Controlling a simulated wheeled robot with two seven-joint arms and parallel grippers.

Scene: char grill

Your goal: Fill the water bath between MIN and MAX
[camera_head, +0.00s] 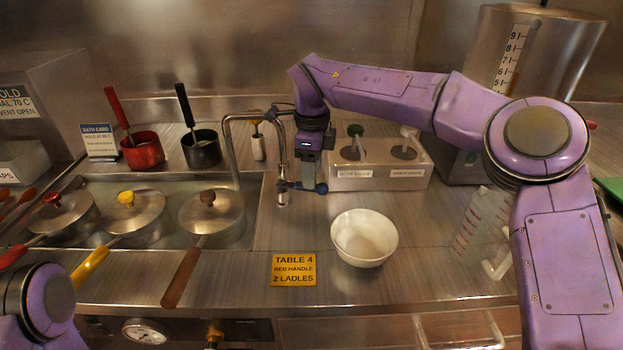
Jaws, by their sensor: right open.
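The water bath (255,212) is a steel basin sunk in the counter at left, with three lidded pots in it. Its MIN and MAX marks and water level cannot be made out. A curved metal tap (230,150) rises at its right end, with its spout pointing down. A blue-tipped lever (321,188) sits on the spout's valve. My right gripper (304,183) points down, open, right at the lever beside the spout; whether it touches is unclear. My left arm shows at the lower left, its gripper out of view.
A white bowl (364,238) and yellow Table 4 sign (293,269) stand in front. A clear marked jug (482,222) is partly behind my right arm. A sauce holder (378,178) stands behind. Red (142,151) and black pots (201,148) stand behind the bath.

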